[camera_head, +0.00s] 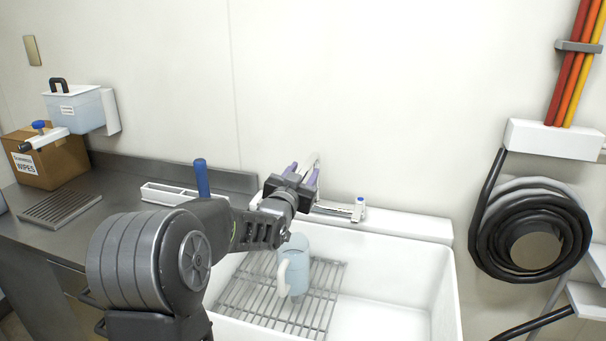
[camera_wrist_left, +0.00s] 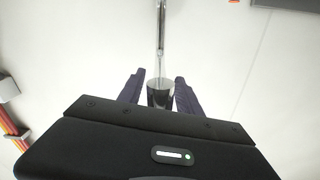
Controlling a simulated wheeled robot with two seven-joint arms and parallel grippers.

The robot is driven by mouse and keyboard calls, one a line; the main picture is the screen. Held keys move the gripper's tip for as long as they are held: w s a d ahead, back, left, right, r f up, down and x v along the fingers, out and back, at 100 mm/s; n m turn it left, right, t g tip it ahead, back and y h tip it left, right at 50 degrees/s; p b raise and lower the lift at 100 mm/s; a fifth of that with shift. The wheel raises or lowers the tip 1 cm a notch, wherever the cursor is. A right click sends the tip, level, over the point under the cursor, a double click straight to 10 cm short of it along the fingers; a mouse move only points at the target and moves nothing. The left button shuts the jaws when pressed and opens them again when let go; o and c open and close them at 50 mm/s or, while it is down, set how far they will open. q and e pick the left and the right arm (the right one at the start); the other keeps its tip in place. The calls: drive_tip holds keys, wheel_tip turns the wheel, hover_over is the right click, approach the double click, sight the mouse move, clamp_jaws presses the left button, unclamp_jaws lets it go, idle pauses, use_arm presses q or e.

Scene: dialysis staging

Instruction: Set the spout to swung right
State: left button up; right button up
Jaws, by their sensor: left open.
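The faucet spout (camera_head: 314,160) is a thin pale, curved pipe above the back rim of the white sink, and my left gripper partly hides it. In the left wrist view the spout (camera_wrist_left: 160,45) is a shiny upright pipe with a dark round end between my fingers. My left gripper (camera_head: 302,174) is open, its purple-grey fingers on either side of the spout; they also show in the left wrist view (camera_wrist_left: 160,92). I cannot tell whether either finger touches it. My right gripper is not in view.
A clear jug (camera_head: 299,264) with a white handle stands on the wire rack (camera_head: 253,299) in the sink (camera_head: 392,315). A white lever with a blue mark (camera_head: 358,209) is right of the spout. A blue-handled item (camera_head: 201,178) stands behind my arm. A coiled black hose (camera_head: 487,240) hangs at right.

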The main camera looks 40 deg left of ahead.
use_arm(q)
clamp_jaws()
idle(1.3)
